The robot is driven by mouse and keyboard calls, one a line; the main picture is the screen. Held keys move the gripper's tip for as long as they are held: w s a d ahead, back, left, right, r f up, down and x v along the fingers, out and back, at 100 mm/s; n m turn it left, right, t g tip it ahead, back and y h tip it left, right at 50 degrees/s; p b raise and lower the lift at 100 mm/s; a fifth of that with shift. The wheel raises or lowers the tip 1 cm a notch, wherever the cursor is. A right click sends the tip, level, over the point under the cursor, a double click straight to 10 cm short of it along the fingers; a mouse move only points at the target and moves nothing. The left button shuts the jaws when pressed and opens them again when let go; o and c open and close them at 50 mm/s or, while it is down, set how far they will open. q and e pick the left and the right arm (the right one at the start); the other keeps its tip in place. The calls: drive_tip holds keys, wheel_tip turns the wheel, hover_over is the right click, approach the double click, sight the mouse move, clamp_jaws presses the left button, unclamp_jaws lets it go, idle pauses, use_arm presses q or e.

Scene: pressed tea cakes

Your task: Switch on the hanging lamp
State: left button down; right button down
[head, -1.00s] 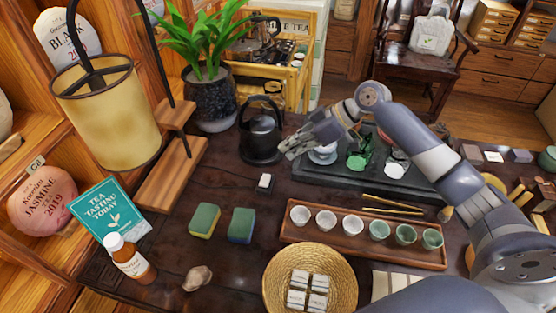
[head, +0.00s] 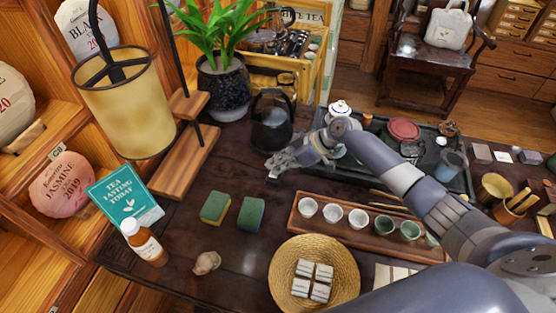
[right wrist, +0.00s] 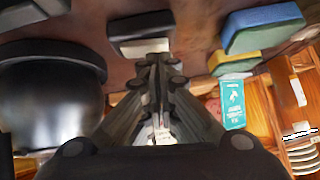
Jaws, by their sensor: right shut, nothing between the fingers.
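The hanging lamp (head: 128,115) has a yellow drum shade on a dark stem at the left of the head view; its shade shows no clear glow. A small black switch box (right wrist: 140,24) with a white rocker (right wrist: 144,47) lies on the dark table. In the right wrist view it is just past my fingertips; I cannot tell whether they touch it. In the head view my gripper mostly hides it. My right gripper (head: 274,168) is shut and empty, low over the table; it also shows in the right wrist view (right wrist: 156,62). My left gripper is out of view.
A black kettle (head: 271,123) stands close behind my right gripper. Two sponges (head: 215,208) (head: 251,213) lie to its front left. A wooden cup tray (head: 300,224) and a woven basket (head: 350,290) are in front. A tea bottle (head: 143,243) stands at left.

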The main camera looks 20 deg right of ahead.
drive_tip(key=shift+s+a+f, duration=0.1)
drive_tip(key=shift+s+f, duration=0.1)
drive_tip(key=shift+f, duration=0.2)
drive_tip(key=shift+r+t, duration=0.1)
drive_tip(key=shift+t, duration=0.2)
